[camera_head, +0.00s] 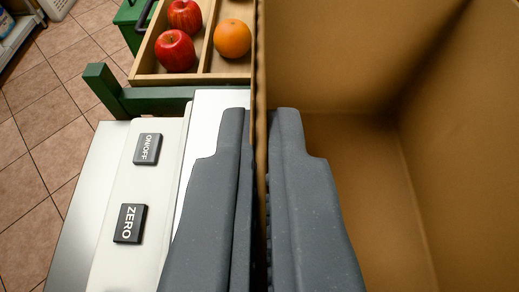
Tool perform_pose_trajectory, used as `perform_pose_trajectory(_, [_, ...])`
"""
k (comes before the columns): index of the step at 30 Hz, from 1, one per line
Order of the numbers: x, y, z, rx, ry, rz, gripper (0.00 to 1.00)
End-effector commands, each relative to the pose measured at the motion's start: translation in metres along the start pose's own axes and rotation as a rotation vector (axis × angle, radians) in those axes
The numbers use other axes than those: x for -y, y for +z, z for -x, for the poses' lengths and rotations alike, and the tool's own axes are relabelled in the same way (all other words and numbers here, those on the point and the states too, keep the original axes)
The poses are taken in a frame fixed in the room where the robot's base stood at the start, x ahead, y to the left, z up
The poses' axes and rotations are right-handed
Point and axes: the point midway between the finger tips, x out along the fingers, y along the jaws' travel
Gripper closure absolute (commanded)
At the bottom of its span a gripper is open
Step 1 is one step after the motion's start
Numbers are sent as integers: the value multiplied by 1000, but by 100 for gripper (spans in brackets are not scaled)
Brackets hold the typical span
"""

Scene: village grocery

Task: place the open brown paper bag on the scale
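The open brown paper bag (450,130) fills the right half of the view, and I look down into its empty inside. My gripper (260,112) is shut on the bag's left wall, with one finger outside the bag and one inside. The scale (112,200) lies to the left of the bag, with a pale panel carrying ON/OFF and ZERO buttons and a strip of its light top beside my left finger. The bag's underside is hidden, so I cannot tell whether it rests on the scale.
A wooden crate (165,79) with two red apples (175,50) and an orange (232,39) stands beyond the scale. A green post and rail (105,88) run in front of it. A green container (130,15) stands behind. Tiled floor (35,130) is open at the left.

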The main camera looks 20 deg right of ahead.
Motion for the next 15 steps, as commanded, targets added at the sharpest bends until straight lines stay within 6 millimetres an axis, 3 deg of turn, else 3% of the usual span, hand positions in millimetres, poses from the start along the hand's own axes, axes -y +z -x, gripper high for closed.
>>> perform_pose_trajectory(6, [0,28,-12,1,1,3,100])
perform_pose_trajectory(15, [1,33,-13,0,-1,0,100])
